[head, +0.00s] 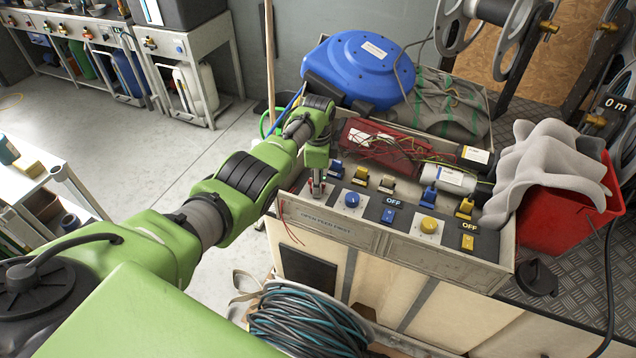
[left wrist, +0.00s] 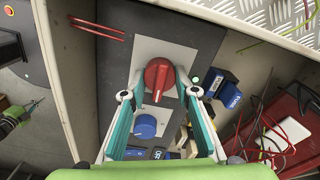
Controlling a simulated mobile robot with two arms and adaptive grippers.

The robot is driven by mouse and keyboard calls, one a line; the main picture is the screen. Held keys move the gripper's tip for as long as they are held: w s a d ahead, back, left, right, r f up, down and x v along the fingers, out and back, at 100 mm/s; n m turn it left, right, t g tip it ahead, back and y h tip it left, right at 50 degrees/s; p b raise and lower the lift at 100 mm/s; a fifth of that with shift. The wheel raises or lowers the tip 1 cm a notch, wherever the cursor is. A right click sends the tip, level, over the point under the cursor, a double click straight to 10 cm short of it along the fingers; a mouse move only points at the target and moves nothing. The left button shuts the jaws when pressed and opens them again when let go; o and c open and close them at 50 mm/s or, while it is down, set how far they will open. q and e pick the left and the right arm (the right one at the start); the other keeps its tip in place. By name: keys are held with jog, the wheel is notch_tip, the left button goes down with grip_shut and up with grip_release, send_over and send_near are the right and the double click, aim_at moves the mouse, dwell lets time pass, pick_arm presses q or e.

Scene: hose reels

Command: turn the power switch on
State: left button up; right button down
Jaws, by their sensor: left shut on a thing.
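A red rotary knob (left wrist: 159,80) with a pale pointer line sits on a light plate at the left end of the dark control panel (head: 372,212). My left gripper (head: 317,186) reaches down over it and largely hides it in the head view. In the left wrist view, the two teal fingers (left wrist: 158,88) stand on either side of the knob and are shut on it. The pointer line runs toward the blue knob. Which control is the power switch is not readable. My right gripper is not in view.
A blue knob (head: 351,200) and a yellow knob (head: 428,226) stand along the panel, with rocker switches under OFF labels. Behind are plugs, red wires (head: 375,145) and a blue hose reel (head: 360,68). A red bin (head: 570,215) stands right.

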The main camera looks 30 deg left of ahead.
pick_arm(q)
jog(key=shift+m, duration=0.5)
jog(key=o, duration=1.1)
notch_tip(320, 180, up, 12)
dwell(0.5)
